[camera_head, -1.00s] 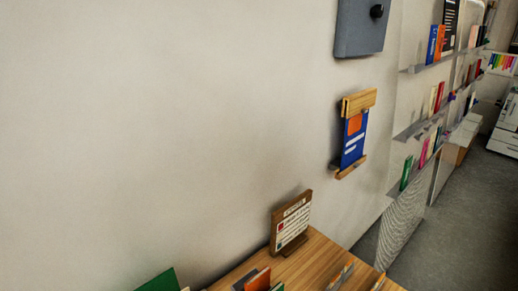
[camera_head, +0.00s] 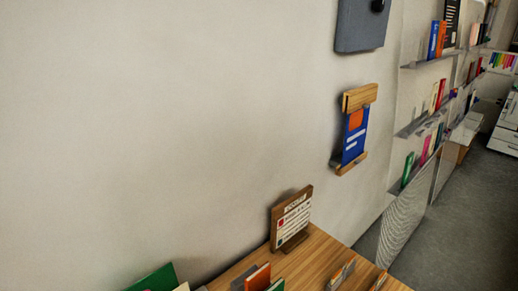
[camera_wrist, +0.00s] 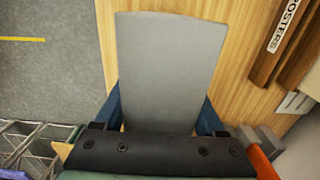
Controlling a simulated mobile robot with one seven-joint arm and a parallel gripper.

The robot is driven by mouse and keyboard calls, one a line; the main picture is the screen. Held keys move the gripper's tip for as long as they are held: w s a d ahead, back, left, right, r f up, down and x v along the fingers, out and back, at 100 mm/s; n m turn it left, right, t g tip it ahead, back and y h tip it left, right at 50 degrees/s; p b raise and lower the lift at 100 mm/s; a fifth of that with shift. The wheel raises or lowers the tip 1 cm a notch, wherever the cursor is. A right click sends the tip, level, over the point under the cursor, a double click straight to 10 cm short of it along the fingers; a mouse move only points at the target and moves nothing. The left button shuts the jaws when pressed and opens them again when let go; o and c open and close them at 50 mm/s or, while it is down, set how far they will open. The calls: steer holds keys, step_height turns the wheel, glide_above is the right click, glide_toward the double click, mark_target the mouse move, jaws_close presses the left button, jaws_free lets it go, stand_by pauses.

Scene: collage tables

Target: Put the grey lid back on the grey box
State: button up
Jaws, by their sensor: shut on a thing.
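In the wrist view my gripper (camera_wrist: 160,108) is shut, with a blue finger at each side of a flat grey panel, which I take to be the grey lid (camera_wrist: 170,60). The lid fills the middle of the view and hides part of the wooden tabletop. A dark bar with bolts crosses the near end. My gripper is not in the head view. I cannot identify the grey box in either view.
The wooden table (camera_head: 317,262) stands against the wall, with a brown-framed sign (camera_head: 292,218) and coloured cards (camera_head: 258,278). A grey panel with a black knob (camera_head: 357,28) and a blue card holder (camera_head: 355,137) hang above. Wire crates (camera_wrist: 35,140) stand at lower left in the wrist view.

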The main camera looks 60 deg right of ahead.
steer(key=o, duration=1.3)
step_height(320, 180, up, 13)
steer(key=shift+r, duration=0.1)
